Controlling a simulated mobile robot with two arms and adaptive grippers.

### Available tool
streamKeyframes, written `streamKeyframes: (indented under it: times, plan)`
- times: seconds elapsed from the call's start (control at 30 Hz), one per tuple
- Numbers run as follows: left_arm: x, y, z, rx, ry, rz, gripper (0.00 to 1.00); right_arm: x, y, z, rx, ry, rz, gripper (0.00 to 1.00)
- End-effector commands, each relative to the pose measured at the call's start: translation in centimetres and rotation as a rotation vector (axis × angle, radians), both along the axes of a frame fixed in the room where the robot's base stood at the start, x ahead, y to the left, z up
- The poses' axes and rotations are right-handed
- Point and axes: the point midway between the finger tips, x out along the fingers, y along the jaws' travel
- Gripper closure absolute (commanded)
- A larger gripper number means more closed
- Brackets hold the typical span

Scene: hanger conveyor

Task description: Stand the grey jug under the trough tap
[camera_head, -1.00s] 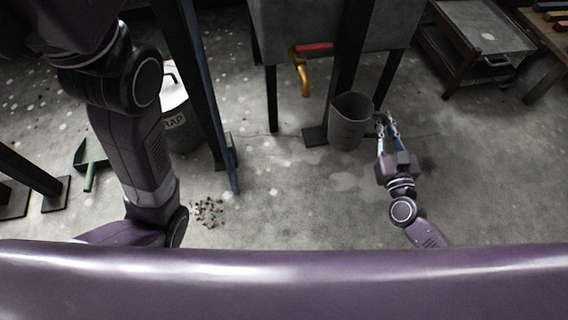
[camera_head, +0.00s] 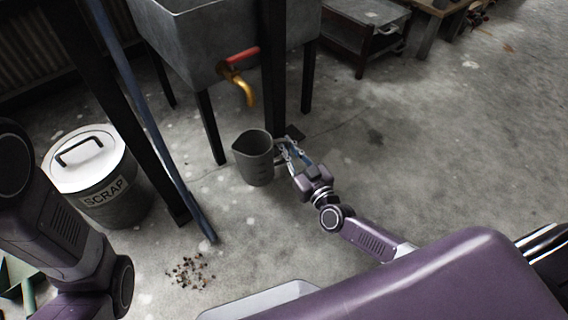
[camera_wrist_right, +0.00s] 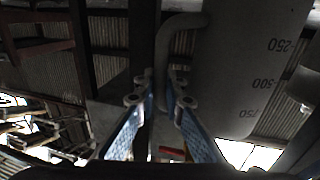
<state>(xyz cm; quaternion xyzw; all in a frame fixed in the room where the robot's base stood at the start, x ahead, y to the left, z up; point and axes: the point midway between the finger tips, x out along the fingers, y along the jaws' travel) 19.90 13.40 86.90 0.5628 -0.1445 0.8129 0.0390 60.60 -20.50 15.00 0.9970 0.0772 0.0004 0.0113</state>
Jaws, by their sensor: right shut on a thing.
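The grey jug (camera_head: 257,166), open-topped with a spout, looks upright in the head view, just below the tap in the picture. My right gripper (camera_head: 284,150) is shut on the handle at its right side. In the right wrist view the fingers (camera_wrist_right: 157,100) close around the handle (camera_wrist_right: 168,60), and the jug (camera_wrist_right: 235,75) shows upside-down volume marks. I cannot tell whether its base touches the floor. The brass tap (camera_head: 240,88) with a red lever sticks out from the front of the grey trough (camera_head: 190,50). My left gripper is out of view.
A dark post (camera_head: 272,70) stands behind the jug, and a trough leg (camera_head: 211,128) is to its left. A white-lidded scrap bin (camera_head: 115,200) and a blue leaning bar (camera_head: 150,120) are further left. Loose debris (camera_head: 190,272) lies on the floor.

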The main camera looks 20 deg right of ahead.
Motion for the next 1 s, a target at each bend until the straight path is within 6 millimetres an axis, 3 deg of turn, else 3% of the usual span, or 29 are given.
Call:
streamKeyframes:
  times: [0.03, 0.2, 0.47, 0.9, 0.93, 1.0]
  plan:
    - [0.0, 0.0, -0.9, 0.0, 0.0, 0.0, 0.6, 0.1, 0.0, -0.8, 0.0, -0.002, -0.001, 1.0]
    - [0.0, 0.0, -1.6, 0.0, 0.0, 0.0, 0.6, 0.0, -0.1, -1.6, 0.001, -0.002, -0.001, 1.0]
    - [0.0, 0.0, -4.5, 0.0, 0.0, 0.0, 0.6, 0.0, -0.1, -4.6, 0.0, -0.001, -0.002, 1.0]
    - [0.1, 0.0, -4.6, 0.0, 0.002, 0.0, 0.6, 0.0, -0.1, -4.9, 0.0, -0.001, -0.002, 1.0]
    - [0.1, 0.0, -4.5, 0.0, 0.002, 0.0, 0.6, 0.0, -0.1, -4.9, -0.001, 0.0, -0.002, 0.87]
    - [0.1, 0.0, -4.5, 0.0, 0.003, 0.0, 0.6, 0.0, -0.1, -4.8, 0.0, 0.0, -0.001, 0.8]
